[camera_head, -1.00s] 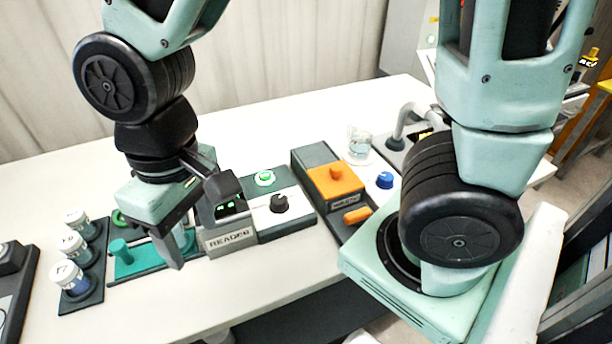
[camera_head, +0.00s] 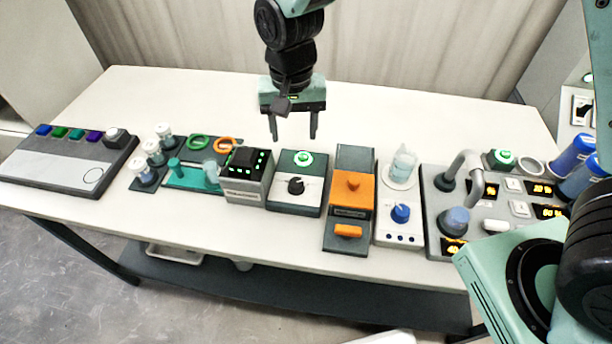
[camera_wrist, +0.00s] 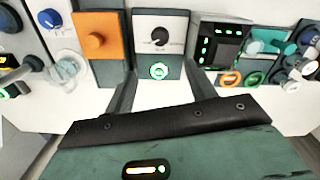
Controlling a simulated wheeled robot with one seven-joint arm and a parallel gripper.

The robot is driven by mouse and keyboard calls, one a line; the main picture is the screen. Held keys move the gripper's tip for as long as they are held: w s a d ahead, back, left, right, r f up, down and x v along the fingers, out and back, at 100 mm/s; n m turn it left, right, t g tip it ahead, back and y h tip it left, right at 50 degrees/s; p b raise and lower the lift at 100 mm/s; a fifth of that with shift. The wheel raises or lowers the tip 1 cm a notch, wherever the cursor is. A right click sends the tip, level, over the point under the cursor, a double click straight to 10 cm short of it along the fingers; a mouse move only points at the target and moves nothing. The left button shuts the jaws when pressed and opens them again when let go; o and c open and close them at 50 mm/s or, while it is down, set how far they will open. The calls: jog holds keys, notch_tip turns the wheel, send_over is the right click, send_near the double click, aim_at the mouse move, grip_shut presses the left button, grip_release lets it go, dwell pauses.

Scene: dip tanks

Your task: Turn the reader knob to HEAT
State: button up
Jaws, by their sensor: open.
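The reader knob, a small black knob (camera_head: 296,185), sits on a white-faced panel of a dark box (camera_head: 293,207) with a lit green button (camera_head: 304,158) behind it. The reader (camera_head: 247,188), a grey box with green lights, stands directly left of it. In the wrist view the black knob (camera_wrist: 160,37) is at the top middle, with a pointer mark and labels too small to read. My gripper (camera_head: 294,138) is open and empty, pointing down behind the box and apart from the knob. In the wrist view its fingers frame the green button (camera_wrist: 159,71).
An orange-topped device (camera_head: 352,190) stands right of the knob box, then a white unit with a blue knob (camera_head: 400,213). A teal tray (camera_head: 190,176), vials and coloured rings lie left of the reader. The table behind the devices (camera_head: 200,105) is clear.

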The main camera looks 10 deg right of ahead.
aim_at(296, 183)
notch_tip(296, 183, down, 16)
jog(key=p, duration=0.4)
jog(key=shift+f, duration=0.2)
jog(key=c, duration=1)
